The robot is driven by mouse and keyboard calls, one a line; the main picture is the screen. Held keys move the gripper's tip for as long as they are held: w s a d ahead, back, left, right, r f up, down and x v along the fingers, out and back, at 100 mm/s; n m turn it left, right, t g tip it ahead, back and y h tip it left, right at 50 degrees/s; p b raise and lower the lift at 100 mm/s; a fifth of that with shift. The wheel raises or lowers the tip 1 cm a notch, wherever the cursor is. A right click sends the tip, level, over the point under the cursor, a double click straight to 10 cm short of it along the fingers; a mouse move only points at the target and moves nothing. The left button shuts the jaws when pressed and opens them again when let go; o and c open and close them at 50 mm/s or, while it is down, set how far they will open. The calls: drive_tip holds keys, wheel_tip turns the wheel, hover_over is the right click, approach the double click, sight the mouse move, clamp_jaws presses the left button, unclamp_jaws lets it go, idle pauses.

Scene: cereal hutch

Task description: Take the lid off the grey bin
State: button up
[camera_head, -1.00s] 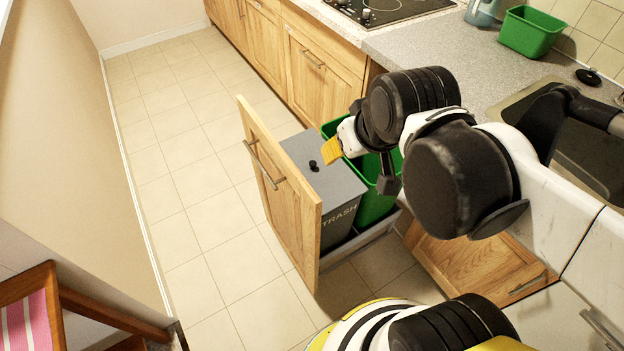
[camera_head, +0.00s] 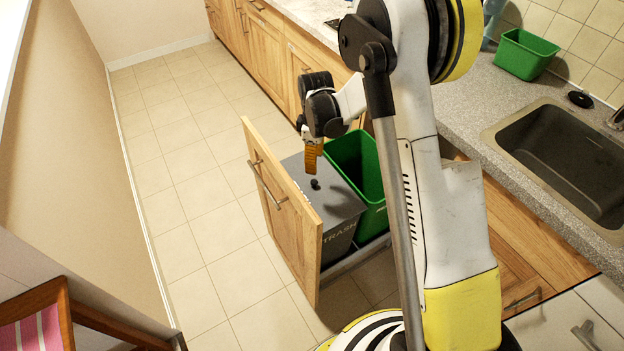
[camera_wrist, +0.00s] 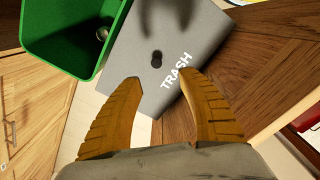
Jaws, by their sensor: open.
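The grey bin (camera_head: 337,240), marked TRASH, stands in the pulled-out drawer. Its grey lid (camera_head: 333,198) lies on top, with a small black knob (camera_head: 315,184) in the middle. The lid also shows in the wrist view (camera_wrist: 190,35), with the knob (camera_wrist: 157,60) ahead of the fingertips. My gripper (camera_head: 312,168) has orange fingers and points down just above the knob. In the wrist view my gripper (camera_wrist: 160,85) is open and empty, its two fingers spread apart with the knob beyond the gap between them. The fingers do not touch the knob.
A green bin (camera_head: 372,185) stands open right beside the grey bin. The wooden drawer front (camera_head: 285,225) rises on the left side. A counter with a sink (camera_head: 570,150) and a small green tub (camera_head: 525,54) lies to the right. The tiled floor (camera_head: 190,190) on the left is clear.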

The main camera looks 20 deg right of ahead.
sight(314, 181)
wheel_tip(314, 181, down, 7)
drive_tip(key=shift+w+b, duration=0.15)
drive_tip(key=shift+b, duration=0.95)
drive_tip(key=f+b, duration=0.2)
drive_tip(key=f, duration=0.1)
drive_tip(key=f+b, duration=0.1)
drive_tip(key=f, duration=0.1)
drive_tip(key=shift+w+d+f, duration=0.15)
drive_tip(key=shift+w, duration=0.25)
clamp_jaws()
